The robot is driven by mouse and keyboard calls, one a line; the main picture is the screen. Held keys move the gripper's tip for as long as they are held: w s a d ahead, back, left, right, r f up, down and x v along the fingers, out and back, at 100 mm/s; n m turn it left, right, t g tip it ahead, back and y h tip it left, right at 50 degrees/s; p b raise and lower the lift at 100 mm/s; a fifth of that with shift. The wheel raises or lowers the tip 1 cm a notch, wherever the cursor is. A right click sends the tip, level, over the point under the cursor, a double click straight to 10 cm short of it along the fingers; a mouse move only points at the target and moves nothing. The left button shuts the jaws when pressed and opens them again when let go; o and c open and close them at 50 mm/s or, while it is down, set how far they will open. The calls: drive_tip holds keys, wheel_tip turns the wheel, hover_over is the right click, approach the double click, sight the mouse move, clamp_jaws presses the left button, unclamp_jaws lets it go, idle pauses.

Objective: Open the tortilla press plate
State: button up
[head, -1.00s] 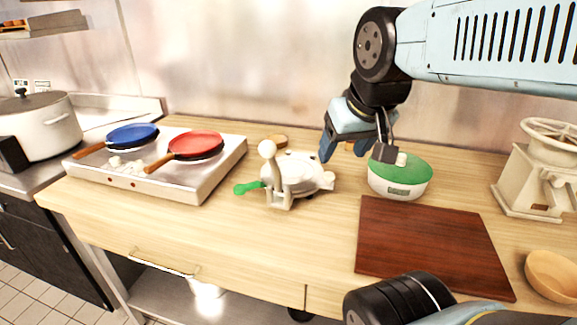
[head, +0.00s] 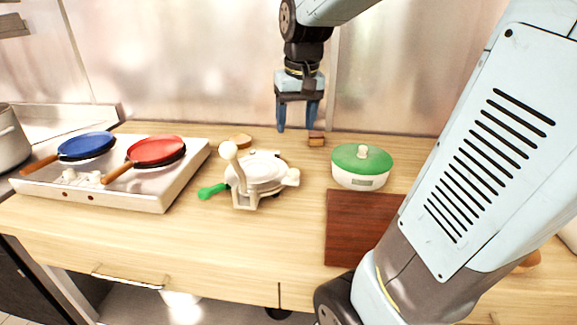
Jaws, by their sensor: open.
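The tortilla press (head: 258,173) stands on the wooden counter in the middle of the head view. The top plate looks lowered onto the base. My gripper (head: 297,129) is open and empty, pointing down behind and to the right of the press, apart from it. Its two blue fingers are spread.
A green-lidded pot (head: 361,166) stands right of the press, behind a dark red cutting board (head: 350,225). A small brown block (head: 316,139) lies near my gripper. Left is a griddle (head: 150,195) with a blue pan (head: 86,146) and a red pan (head: 155,151). My arm hides the right side.

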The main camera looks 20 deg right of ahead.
drive_tip(key=g, duration=0.2)
hover_over(293, 171)
wheel_tip(293, 171, down, 3)
drive_tip(key=shift+m, duration=0.3)
wheel_tip(293, 171, down, 13)
drive_tip(key=shift+f, duration=0.2)
drive_tip(key=shift+c, duration=0.3)
clamp_jaws()
idle(0.3)
